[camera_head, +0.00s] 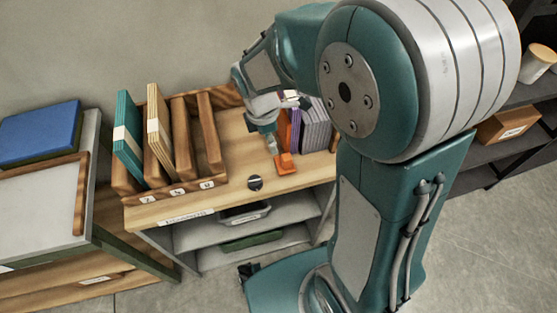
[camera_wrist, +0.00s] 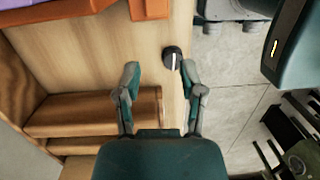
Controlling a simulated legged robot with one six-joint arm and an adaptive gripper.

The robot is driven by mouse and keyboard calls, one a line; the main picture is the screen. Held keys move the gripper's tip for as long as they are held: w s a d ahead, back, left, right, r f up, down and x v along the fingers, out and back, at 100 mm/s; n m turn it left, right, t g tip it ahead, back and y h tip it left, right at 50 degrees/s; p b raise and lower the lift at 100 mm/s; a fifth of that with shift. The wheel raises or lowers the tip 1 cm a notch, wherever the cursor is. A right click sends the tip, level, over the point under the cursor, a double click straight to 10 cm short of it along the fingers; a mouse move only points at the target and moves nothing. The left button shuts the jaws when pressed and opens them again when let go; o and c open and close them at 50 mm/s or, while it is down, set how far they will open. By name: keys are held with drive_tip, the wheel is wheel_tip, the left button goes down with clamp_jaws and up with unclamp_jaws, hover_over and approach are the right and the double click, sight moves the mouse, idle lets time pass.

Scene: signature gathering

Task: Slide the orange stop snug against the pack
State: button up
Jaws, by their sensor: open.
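The orange stop (camera_head: 286,164) stands on the wooden tabletop, its low foot toward the front edge and its upright plate beside the pack. The pack (camera_head: 316,125) is a row of upright purple and grey volumes just right of the plate; whether they touch is unclear. My gripper (camera_head: 271,142) is just left of the stop, low over the table, partly hidden by its own wrist. In the wrist view my gripper (camera_wrist: 160,66) is open with nothing between its fingers. Part of the orange stop (camera_wrist: 150,9) shows at the top edge there, beyond the fingertips.
A wooden slotted rack (camera_head: 212,184) with a teal and a tan binder stands left on the table (camera_head: 236,153). A round dark knob-like disc (camera_head: 255,183) is at the front edge. A side table with a blue book (camera_head: 40,132) is far left; dark shelves are right.

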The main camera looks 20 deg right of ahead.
drive_tip(key=y, duration=0.1)
hover_over(286, 157)
drive_tip(key=shift+d+t, duration=0.25)
drive_tip(key=shift+t, duration=0.05)
drive_tip(key=shift+a+f, duration=0.15)
drive_tip(key=shift+f, duration=0.3)
wheel_tip(286, 157, down, 9)
drive_tip(key=shift+f, duration=0.5)
drive_tip(key=shift+a, duration=0.1)
clamp_jaws()
